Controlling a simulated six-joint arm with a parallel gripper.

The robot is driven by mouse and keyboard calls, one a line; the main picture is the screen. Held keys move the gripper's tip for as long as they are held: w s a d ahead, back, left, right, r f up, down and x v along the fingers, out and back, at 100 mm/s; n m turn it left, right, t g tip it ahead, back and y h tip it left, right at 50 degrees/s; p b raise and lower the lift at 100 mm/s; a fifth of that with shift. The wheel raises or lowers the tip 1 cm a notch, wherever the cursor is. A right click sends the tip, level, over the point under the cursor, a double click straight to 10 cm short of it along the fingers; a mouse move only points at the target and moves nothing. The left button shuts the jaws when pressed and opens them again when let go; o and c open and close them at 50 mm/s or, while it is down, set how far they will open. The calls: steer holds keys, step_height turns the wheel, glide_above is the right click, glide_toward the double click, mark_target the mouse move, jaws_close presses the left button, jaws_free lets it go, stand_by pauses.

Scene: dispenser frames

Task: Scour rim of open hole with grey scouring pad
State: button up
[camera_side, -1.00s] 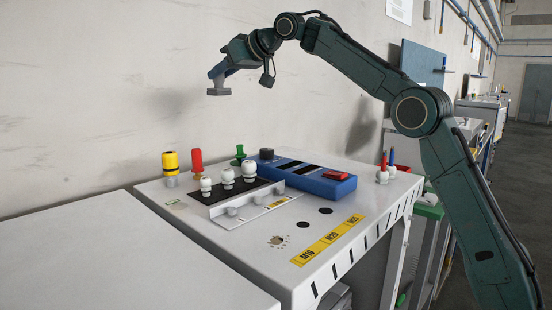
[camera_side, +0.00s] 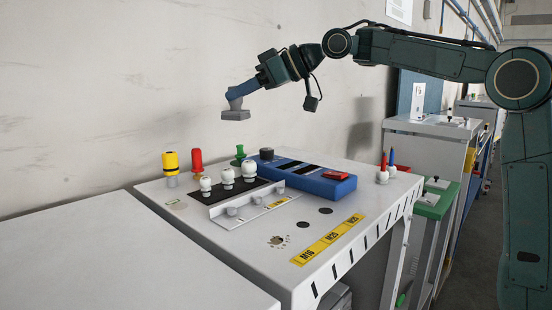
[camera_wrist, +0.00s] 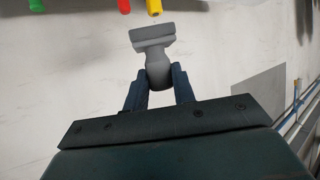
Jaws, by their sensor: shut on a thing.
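My gripper (camera_side: 238,91) is shut on the grey scouring pad (camera_side: 235,115) by its handle and holds it in the air above the back part of the bench top. In the wrist view the pad (camera_wrist: 152,36) sits beyond the two dark blue fingers of my gripper (camera_wrist: 158,80), which close around its grey handle. The open hole (camera_side: 277,241) is at the front of the bench top, with brownish specks around its rim. The pad is well above the hole and apart from it.
The wall is close behind.

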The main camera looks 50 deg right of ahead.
steer(key=s+a+f+n+g+y, duration=0.1)
steer(key=s+a+f, duration=0.1)
steer(key=s, duration=0.5)
steer(key=s+a+f+n+g+y, duration=0.1)
steer(key=s+a+f+n, duration=0.1)
steer(key=s, duration=0.5)
steer(key=s+a+f+n+g+y, duration=0.1)
steer(key=s+a+f, duration=0.3)
steer(key=s, duration=0.3)
steer(key=shift+s+a+n+g+y, duration=0.3)
steer(key=shift+s+a, duration=0.05)
steer(key=shift+a, duration=0.35)
steer(key=shift+f, duration=3.95)
steer(key=shift+w+f, duration=0.1)
steer(key=shift+w, duration=2)
jaws_close()
steer(key=shift+s, duration=2.15)
step_height(320, 180, up, 8)
steer(key=shift+w, duration=0.15)
